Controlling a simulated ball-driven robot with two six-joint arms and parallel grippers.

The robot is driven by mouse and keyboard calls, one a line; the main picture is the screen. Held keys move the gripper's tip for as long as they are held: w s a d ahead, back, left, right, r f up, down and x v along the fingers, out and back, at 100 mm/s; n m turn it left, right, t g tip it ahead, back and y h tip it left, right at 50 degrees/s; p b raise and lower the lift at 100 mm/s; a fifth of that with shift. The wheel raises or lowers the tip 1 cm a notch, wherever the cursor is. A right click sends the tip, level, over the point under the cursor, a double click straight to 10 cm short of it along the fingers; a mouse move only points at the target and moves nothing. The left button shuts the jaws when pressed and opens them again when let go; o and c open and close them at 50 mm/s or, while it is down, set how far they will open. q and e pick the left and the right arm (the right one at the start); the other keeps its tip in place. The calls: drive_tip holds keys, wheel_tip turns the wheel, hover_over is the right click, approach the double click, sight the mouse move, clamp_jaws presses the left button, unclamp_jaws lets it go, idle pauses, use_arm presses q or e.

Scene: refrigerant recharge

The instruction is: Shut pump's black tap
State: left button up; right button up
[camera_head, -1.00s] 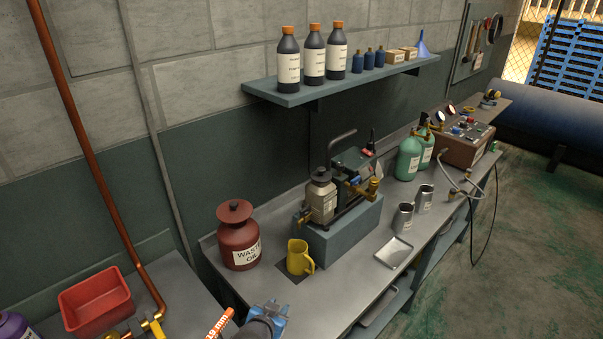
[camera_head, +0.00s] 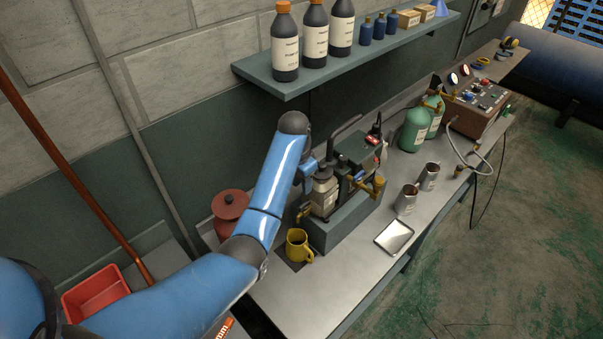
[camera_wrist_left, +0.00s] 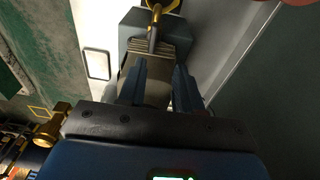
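The pump (camera_head: 357,160) stands on a grey-blue block (camera_head: 345,222) on the bench, with brass fittings and a dark bent handle. I cannot single out its black tap. My left arm reaches over the bench, and my left gripper (camera_head: 307,172) is beside the pump's left upper part, mostly hidden by the wrist. In the left wrist view the left gripper (camera_wrist_left: 160,82) has its two blue fingers apart. A ribbed part of the pump (camera_wrist_left: 155,60) shows beyond and between them, with a brass fitting (camera_wrist_left: 157,8) farther off. I see nothing held. My right gripper is out of view.
A yellow jug (camera_head: 297,246) stands in front of the block, and a red-brown waste oil can (camera_head: 229,207) is partly behind my arm. A shallow tray (camera_head: 394,236) and two metal cups (camera_head: 407,199) are to the right. The bottle shelf (camera_head: 290,88) hangs above.

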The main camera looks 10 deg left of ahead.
sight(305, 205)
use_arm(q)
drive_tip(key=f, duration=0.2)
drive_tip(key=f+b, duration=0.1)
drive_tip(key=f, duration=0.1)
drive_tip(key=d+f, duration=0.1)
drive_tip(key=f, duration=0.1)
drive_tip(key=shift+s+f+b, duration=0.3)
drive_tip(key=shift+s, duration=0.05)
drive_tip(key=shift+w+a+f, duration=0.1)
drive_tip(key=shift+a+f, duration=0.05)
drive_tip(key=shift+f, duration=0.15)
drive_tip(key=shift+b, duration=0.3)
drive_tip(key=shift+s+r, duration=0.2)
drive_tip(key=shift+s, duration=0.15)
drive_tip(key=shift+s+d, duration=0.2)
drive_tip(key=shift+d, duration=0.05)
drive_tip(key=shift+w+f, duration=0.25)
drive_tip(key=shift+w, duration=0.05)
drive_tip(key=shift+s, duration=0.1)
clamp_jaws()
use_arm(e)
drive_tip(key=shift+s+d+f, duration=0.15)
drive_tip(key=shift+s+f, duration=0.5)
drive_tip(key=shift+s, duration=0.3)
